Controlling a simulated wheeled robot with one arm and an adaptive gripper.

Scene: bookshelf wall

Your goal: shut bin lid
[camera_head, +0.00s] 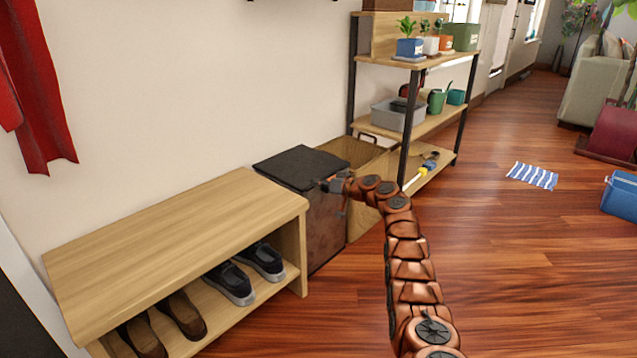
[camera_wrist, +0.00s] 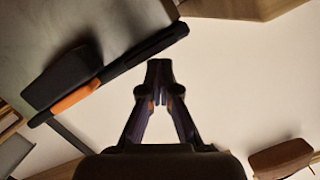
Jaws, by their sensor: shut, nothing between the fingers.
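The bin (camera_head: 326,232) is a brown box standing between the shoe bench and the shelf rack. Its dark lid (camera_head: 300,165) lies level, or nearly so, across the top; I cannot tell whether a small gap is left under it. My gripper (camera_head: 324,185) is at the lid's right front edge, close to it; contact is unclear. In the wrist view my gripper (camera_wrist: 159,70) has its fingertips together and empty. A dark surface and a black bar with an orange part (camera_wrist: 78,100) lie left of the fingers there; I cannot tell what they are.
A wooden bench (camera_head: 175,235) with shoes below stands left of the bin. An open brown box (camera_head: 350,150) is behind the bin. A rack (camera_head: 430,125) with plants and a grey tub (camera_head: 395,115) stands beyond. The wooden floor at right is mostly clear.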

